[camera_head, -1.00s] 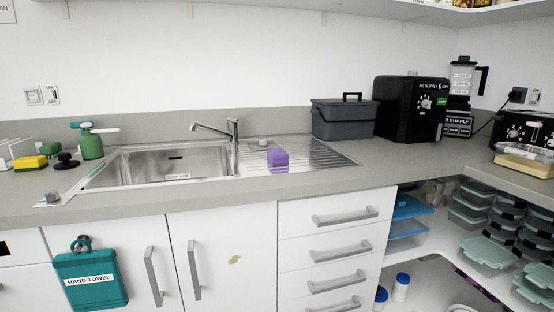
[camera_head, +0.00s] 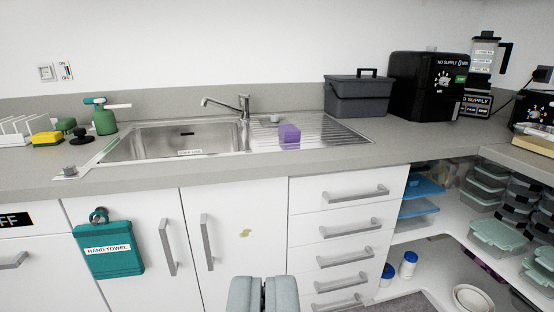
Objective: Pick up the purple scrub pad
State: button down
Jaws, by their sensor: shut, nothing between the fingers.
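The purple scrub pad (camera_head: 289,137) is a small purple block. It sits on the ribbed metal drainboard (camera_head: 335,133) to the right of the sink basin, near the counter's front edge. My gripper (camera_head: 264,284) shows at the bottom middle of the picture, in front of the lower cabinets. Its two grey fingers are close together with nothing between them. It is well below the scrub pad in the picture and apart from it.
The faucet (camera_head: 230,104) stands behind the sink, left of the pad. A grey lidded bin (camera_head: 358,97) and a black machine (camera_head: 428,86) stand at the back right. Drawer handles (camera_head: 355,193) and a hanging teal hand towel (camera_head: 109,250) stick out from the cabinet fronts.

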aim_at(289, 133)
jog(key=i+j+z, duration=0.1)
jog(key=i+j, duration=0.15)
jog(key=i, duration=0.25)
jog(key=i+j+z, duration=0.1)
jog(key=i+j, duration=0.15)
jog(key=i, duration=0.25)
jog(key=i+j+z, duration=0.1)
jog(key=i+j, duration=0.25)
jog(key=i, duration=0.15)
jog(key=i+j, duration=0.35)
jog(key=i, duration=0.15)
jog(key=l+z, duration=0.05)
